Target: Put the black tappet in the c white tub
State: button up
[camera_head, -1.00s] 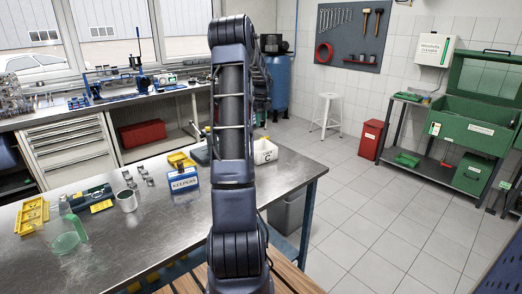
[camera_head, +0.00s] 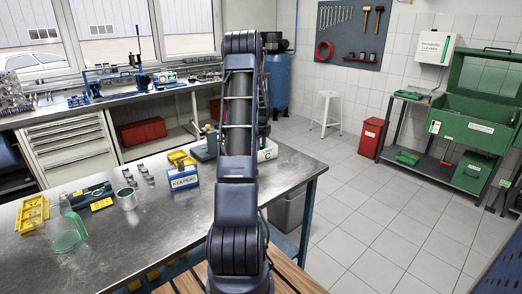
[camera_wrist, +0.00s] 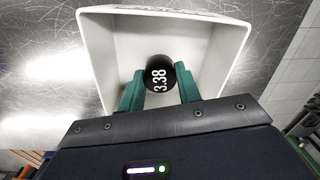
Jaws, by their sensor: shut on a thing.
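The black tappet (camera_wrist: 160,71), marked 3.38 in white, is between the green fingertips of my gripper (camera_wrist: 160,88) in the wrist view. My gripper is shut on it. The white tub (camera_wrist: 205,40) lies below and around the tappet in that view, its open inside facing the camera. The tappet appears over the inside of the tub; its height above the tub's floor is hard to tell. In the head view the white tub (camera_head: 268,154), lettered C, stands on the steel table, partly hidden by my arm. My gripper and the tappet are hidden there.
The steel table (camera_head: 160,230) also holds a blue KEEPERS box (camera_head: 184,181), a yellow bin (camera_head: 180,158), a metal cup (camera_head: 127,198) and several small metal parts (camera_head: 146,177). A grey bin (camera_head: 287,211) stands on the floor beside the table's right end.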

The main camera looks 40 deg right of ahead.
jog(key=shift+f, duration=1.15)
jog(key=shift+f, duration=0.1)
jog(key=o, duration=1)
jog(key=shift+c, duration=0.2)
notch_tip(320, 180, up, 12)
jog(key=a+r+n+t, duration=0.1)
jog(key=a+r+n, duration=0.4)
jog(key=a, duration=0.4)
jog(key=a+r+n, duration=0.4)
jog(key=a+r, duration=0.3)
jog(key=a, duration=0.2)
jog(key=s+a+r+n+t, duration=0.1)
jog(key=s+a+r+n, duration=0.1)
jog(key=s+a+n, duration=0.45)
jog(key=s+a+r+n+t, duration=0.1)
jog(key=s+a+r+n, duration=0.25)
jog(key=a, duration=0.65)
jog(key=s+a+r+n, duration=0.2)
jog(key=s+a+n, duration=0.3)
jog(key=a, duration=0.4)
jog(key=s+a+f+n, duration=0.1)
jog(key=s+a+n, duration=0.3)
jog(key=s+n, duration=0.1)
jog(key=s+a+f+n+t, duration=0.1)
jog(key=s+a+n, duration=0.3)
jog(key=s, duration=0.4)
jog(key=shift+a+f+n+t, duration=0.3)
jog(key=shift+f+n, duration=0.3)
